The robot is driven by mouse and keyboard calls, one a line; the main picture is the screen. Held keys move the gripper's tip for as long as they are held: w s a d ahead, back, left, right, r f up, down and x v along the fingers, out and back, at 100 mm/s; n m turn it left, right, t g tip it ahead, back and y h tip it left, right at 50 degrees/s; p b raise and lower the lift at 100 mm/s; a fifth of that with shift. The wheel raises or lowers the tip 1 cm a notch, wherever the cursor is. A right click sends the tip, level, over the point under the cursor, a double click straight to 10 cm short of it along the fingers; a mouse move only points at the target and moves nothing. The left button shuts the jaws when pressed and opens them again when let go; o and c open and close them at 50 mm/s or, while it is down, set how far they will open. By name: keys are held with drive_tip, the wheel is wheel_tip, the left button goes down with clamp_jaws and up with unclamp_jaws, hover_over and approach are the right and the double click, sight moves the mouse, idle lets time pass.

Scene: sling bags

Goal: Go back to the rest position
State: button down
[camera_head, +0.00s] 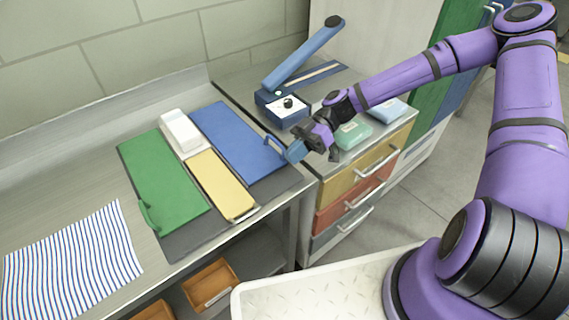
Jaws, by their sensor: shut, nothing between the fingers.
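My gripper (296,149) is at the end of my purple arm, near the front right corner of the blue board. It is shut and holds nothing. It hovers around the gap between the metal table (105,238) and the drawer cabinet (345,195). A blue handle-like piece shows close to the fingertips; how far they are from it I cannot tell. The blue board (236,140), a green board (160,180) and a yellow board (221,184) lie on a dark mat on the table.
A white stack (181,132) lies behind the yellow board. A striped cloth (72,265) is at the table's front left. A blue sealer with a raised arm (303,54) and wrapped packs, one green (353,134) and one pale blue (389,110), stand on the cabinet. Wooden bins (209,284) sit below.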

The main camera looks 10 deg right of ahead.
drive_tip(key=shift+w+d, duration=0.1)
drive_tip(key=shift+d, duration=0.1)
idle(0.5)
drive_tip(key=s+d+r+m+t+h, duration=0.2)
drive_tip(key=d+r+m+t+h, duration=0.1)
drive_tip(key=d+r+m+h, duration=0.35)
drive_tip(key=s+d+r+m+t+h, duration=0.25)
drive_tip(key=d+r+m+h, duration=0.25)
drive_tip(key=r, duration=0.3)
drive_tip(key=s+d+r+m+t, duration=0.2)
drive_tip(key=s+r+m+t, duration=0.1)
drive_tip(key=s+r, duration=0.4)
drive_tip(key=s+d+r+m+t, duration=0.3)
drive_tip(key=s+r+m, duration=0.3)
drive_tip(key=r, duration=0.5)
drive_tip(key=shift+s+t+h, duration=0.35)
drive_tip(key=shift+t, duration=0.4)
drive_tip(key=shift+f, duration=0.1)
